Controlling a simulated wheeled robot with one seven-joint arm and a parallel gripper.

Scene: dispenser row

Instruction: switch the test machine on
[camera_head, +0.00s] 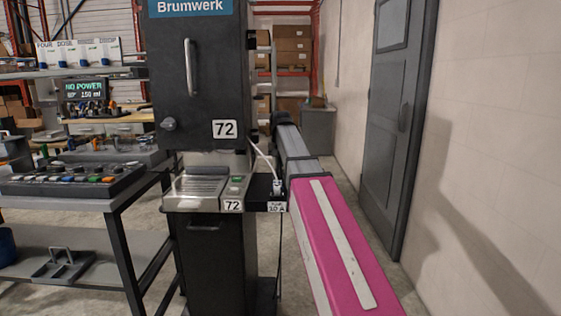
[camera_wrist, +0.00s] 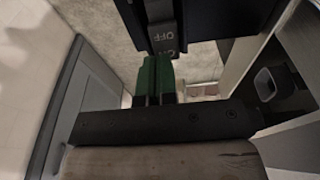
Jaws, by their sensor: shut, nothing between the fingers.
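The test machine (camera_head: 200,95) is a tall dark cabinet marked Brumwerk and 72, with a vertical handle on its front. A grey tray and a small panel with a green button (camera_head: 236,178) sit below. In the wrist view, my gripper (camera_wrist: 157,62) shows green fingers, shut and empty. Their tips are close to a grey switch piece (camera_wrist: 164,38) lettered OFF under a dark housing. I cannot tell whether they touch it. In the head view my arm reaches along the machine's right side, and the fingers cannot be made out.
A screen (camera_head: 84,90) at left reads NO POWER, 150 ml. A white cable runs to a small black box (camera_head: 265,189) with a fuse label. A workbench with a control panel (camera_head: 70,181) stands left. A grey door (camera_head: 398,110) and wall are at right.

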